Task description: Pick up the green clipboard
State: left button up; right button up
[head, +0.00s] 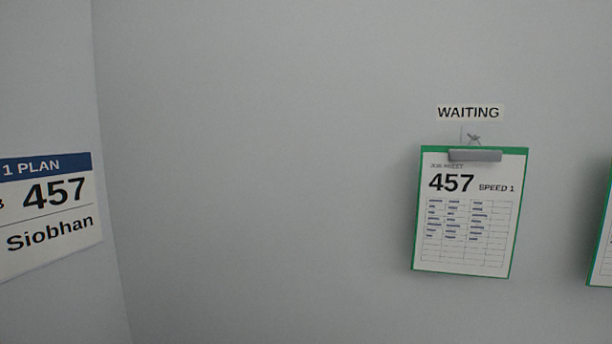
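A green clipboard (416,215) hangs from a small hook (473,137) on the grey wall, right of the middle in the head view. A grey clip holds a white job sheet on it that reads "457" and "SPEED 1" above a partly filled table. A "WAITING" label (468,112) is on the wall just above the hook. A second green-edged board (601,235) is cut off at the right edge of the view. Neither of my grippers is in view.
A sign (50,215) with a blue header, reading "1 PLAN", "457" and "Siobhan", is on the side wall at the left. The wall (260,180) between the sign and the clipboard is bare. No floor or table shows.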

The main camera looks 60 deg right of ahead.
aim_at(469, 201)
jog(key=z, duration=3.3)
